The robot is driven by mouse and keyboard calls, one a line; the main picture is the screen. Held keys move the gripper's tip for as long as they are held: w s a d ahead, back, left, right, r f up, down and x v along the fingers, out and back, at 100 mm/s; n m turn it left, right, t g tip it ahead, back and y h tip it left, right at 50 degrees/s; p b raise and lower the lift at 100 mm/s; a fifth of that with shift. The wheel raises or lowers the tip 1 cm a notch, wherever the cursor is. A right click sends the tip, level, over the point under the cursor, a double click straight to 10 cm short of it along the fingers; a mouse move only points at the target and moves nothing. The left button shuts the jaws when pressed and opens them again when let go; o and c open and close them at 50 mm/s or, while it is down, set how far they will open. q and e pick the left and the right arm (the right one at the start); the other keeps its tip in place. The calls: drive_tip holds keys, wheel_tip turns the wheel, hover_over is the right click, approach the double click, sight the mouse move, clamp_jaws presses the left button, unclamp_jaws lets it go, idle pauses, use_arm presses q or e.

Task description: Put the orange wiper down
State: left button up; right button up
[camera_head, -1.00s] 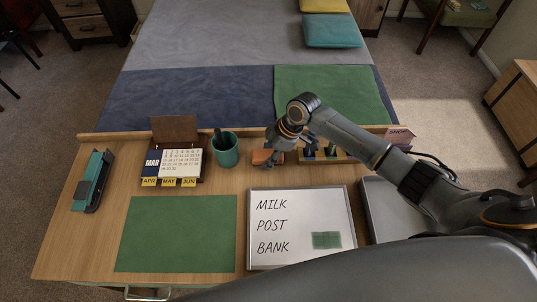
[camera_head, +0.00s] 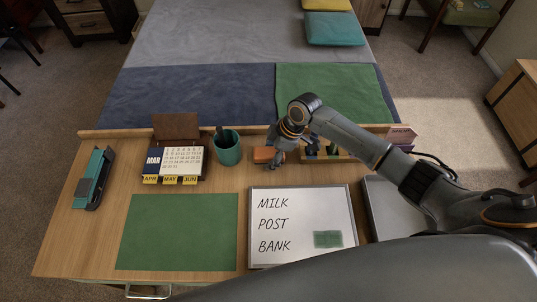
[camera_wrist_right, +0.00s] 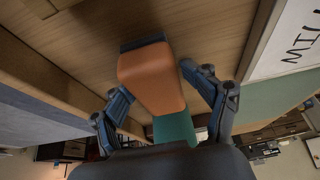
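The orange wiper (camera_head: 264,155) is at the back of the desk, right of the teal pen cup. In the right wrist view the wiper (camera_wrist_right: 150,78) shows its orange body, with a dark strip at the far end that appears to meet the desk. My right gripper (camera_wrist_right: 155,78) has a finger on either side of the wiper, with narrow gaps showing, so it looks slightly open around it. In the head view the right gripper (camera_head: 281,143) partly covers the wiper's right end. My left gripper is not in view.
The pen cup (camera_head: 227,149) and calendar (camera_head: 177,161) stand left of the wiper. A wooden holder (camera_head: 338,155) is close on its right. The whiteboard (camera_head: 298,245) and green blotter (camera_head: 178,232) lie nearer. A stapler-like item (camera_head: 93,179) is far left.

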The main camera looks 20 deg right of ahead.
drive_tip(key=v, duration=1.3)
drive_tip(key=shift+w+a, duration=0.1)
drive_tip(key=shift+a, duration=0.05)
